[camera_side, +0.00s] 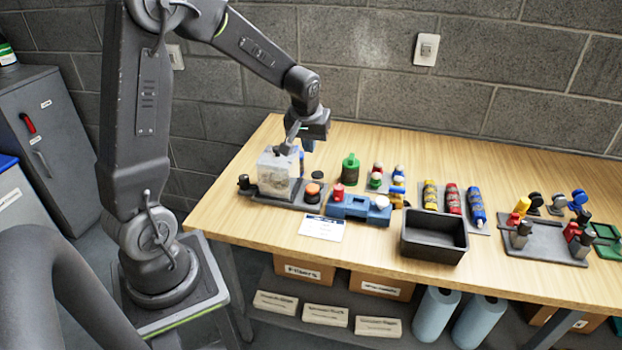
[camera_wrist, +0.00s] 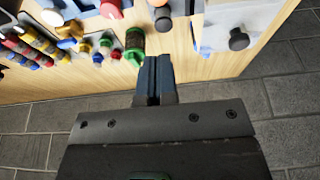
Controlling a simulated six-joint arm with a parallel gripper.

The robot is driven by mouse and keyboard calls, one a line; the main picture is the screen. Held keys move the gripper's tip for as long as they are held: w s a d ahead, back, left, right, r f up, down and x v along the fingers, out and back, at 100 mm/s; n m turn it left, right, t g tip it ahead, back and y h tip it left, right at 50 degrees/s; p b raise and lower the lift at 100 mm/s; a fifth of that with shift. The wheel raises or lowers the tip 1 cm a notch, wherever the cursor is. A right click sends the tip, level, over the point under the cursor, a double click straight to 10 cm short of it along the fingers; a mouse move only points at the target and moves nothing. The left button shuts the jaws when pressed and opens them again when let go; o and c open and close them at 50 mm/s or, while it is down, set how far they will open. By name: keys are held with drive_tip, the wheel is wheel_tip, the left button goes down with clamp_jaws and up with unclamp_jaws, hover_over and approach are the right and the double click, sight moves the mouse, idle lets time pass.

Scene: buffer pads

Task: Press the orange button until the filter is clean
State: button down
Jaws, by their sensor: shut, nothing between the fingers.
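The orange button (camera_side: 313,189) is a round cap on a dark knob. It sits on a dark base to the right of a clear box (camera_side: 275,180) holding a whitish, mottled filter. In the wrist view, the box (camera_wrist: 215,28) is at top right and the dark knob (camera_wrist: 162,19) is near the top edge. My gripper (camera_side: 303,150) is above and behind the box and button, apart from the button. In the wrist view, my gripper's fingers (camera_wrist: 152,62) are together, with nothing visible between them. The filter's exact state is hard to judge.
A red button (camera_side: 338,192) on a blue unit (camera_side: 352,208) stands right of the orange button. A green bottle (camera_side: 350,168) is behind it. A white card (camera_side: 322,227) lies in front. A dark empty tray (camera_side: 434,235) and several coloured cylinders are farther right.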

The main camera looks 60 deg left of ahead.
sight(313, 187)
drive_tip(key=x, duration=1.2)
drive_tip(key=shift+s+d, duration=0.25)
drive_tip(key=shift+s, duration=0.05)
drive_tip(key=shift+f, duration=0.6)
drive_tip(key=shift+f, duration=0.95)
drive_tip(key=shift+r, duration=0.35)
drive_tip(key=v, duration=1.3)
drive_tip(key=shift+w+a+r, duration=0.25)
drive_tip(key=shift+w+r, duration=0.05)
